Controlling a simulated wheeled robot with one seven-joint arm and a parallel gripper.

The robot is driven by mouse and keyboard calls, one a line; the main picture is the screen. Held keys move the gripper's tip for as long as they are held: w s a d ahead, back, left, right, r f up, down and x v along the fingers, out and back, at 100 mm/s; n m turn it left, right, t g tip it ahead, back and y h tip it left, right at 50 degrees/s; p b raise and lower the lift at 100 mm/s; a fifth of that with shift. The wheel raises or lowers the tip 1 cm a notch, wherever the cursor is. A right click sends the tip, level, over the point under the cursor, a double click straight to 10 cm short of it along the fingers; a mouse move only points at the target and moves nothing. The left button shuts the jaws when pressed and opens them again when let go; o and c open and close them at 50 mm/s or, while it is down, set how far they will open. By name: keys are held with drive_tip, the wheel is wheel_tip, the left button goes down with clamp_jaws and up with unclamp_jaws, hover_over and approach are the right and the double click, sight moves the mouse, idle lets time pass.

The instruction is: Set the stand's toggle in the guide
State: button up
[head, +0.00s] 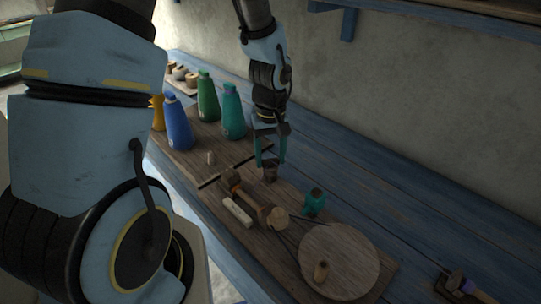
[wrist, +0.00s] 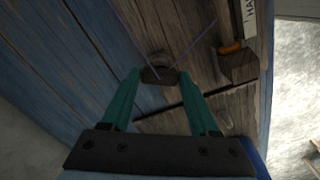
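My gripper (head: 270,161) points down over the brown wooden board (head: 205,150), with its teal fingers on either side of a small dark brown piece (head: 270,174), which looks like the toggle. In the wrist view, the dark piece (wrist: 160,76) fills the space between the fingertips, and both tips appear to touch its ends. Two thin cords run from it in a V. A round wooden part (wrist: 158,60) shows just behind it; I cannot tell whether it is the guide or whether the piece rests in it.
Blue (head: 177,122), green (head: 208,98) and teal (head: 232,110) bottles stand left of my gripper.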

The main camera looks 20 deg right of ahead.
drive_tip(key=o, duration=0.4)
